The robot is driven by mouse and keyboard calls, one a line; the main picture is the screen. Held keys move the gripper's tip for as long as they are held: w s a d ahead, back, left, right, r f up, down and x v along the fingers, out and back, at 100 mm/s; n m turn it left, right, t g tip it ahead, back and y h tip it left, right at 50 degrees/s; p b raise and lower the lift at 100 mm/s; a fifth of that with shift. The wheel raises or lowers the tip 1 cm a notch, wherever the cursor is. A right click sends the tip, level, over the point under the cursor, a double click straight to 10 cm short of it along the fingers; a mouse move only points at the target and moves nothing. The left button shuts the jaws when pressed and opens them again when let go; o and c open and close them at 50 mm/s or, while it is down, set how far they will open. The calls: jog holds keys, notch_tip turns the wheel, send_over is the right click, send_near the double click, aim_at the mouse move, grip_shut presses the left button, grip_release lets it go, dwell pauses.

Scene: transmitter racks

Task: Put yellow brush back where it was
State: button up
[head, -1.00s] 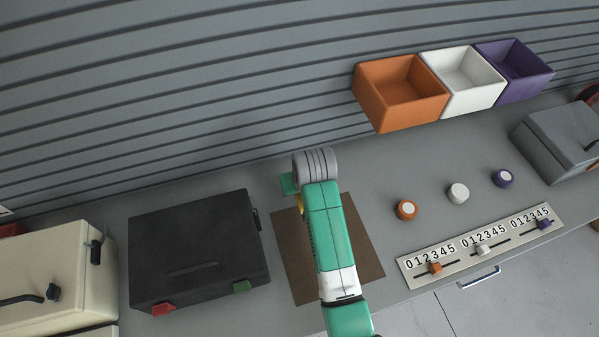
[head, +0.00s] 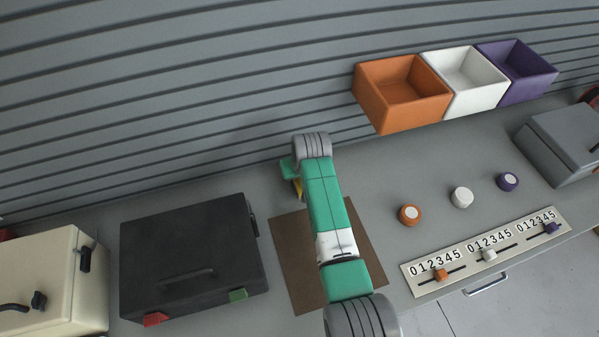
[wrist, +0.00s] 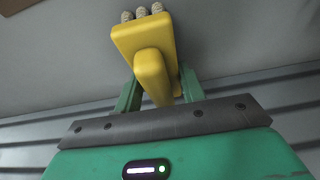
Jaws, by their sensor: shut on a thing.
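The yellow brush (wrist: 146,42) is held in my gripper (wrist: 160,90). In the wrist view its handle sits between the two green fingers, and several pale bristle tufts show at its head, at the top of the picture. In the head view only a sliver of the brush (head: 298,188) shows beside my arm. My gripper (head: 288,170) is mostly hidden there by my arm, over the back of the bench near the slatted wall. A brown mat (head: 290,250) lies on the bench below my arm, partly covered by it.
A black case (head: 190,250) and a cream box (head: 60,285) stand left of the mat. Orange (head: 400,95), white (head: 465,80) and purple (head: 520,75) bins are at the back right. Round knobs, a slider panel (head: 485,250) and a grey box (head: 560,140) lie right.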

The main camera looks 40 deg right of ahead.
jog(key=shift+f, duration=0.2)
jog(key=o, duration=0.9)
jog(key=shift+o, duration=0.2)
jog(key=p+v, duration=0.3)
jog(key=v, duration=0.9)
jog(key=shift+r, duration=0.25)
jog(key=shift+w, duration=0.1)
jog(key=w+a+r+n+t+h, duration=0.1)
jog(key=w+a+r+t, duration=0.1)
jog(key=a+r+t, duration=0.5)
jog(key=w+a+r+n, duration=0.1)
jog(key=w+a+r, duration=0.3)
jog(key=r, duration=0.7)
jog(key=w+a+r+n+t+h, duration=0.1)
jog(key=a+r+t, duration=0.3)
jog(key=a+r, duration=0.4)
jog(key=s+a+r+t+y, duration=0.1)
jog(key=s+a+r+t, duration=0.2)
jog(key=s+a+r, duration=0.2)
jog(key=s+a+r+n+t+y, duration=0.1)
jog(key=s+a+r+t, duration=0.2)
jog(key=r, duration=0.7)
jog(key=s+a+r+n+t+y, duration=0.1)
jog(key=s+a+r+t+y, duration=0.1)
jog(key=s+a+r, duration=0.5)
jog(key=s+r+t, duration=0.1)
jog(key=s, duration=0.2)
jog(key=shift+r+t, duration=0.2)
jog(key=shift+t, duration=0.2)
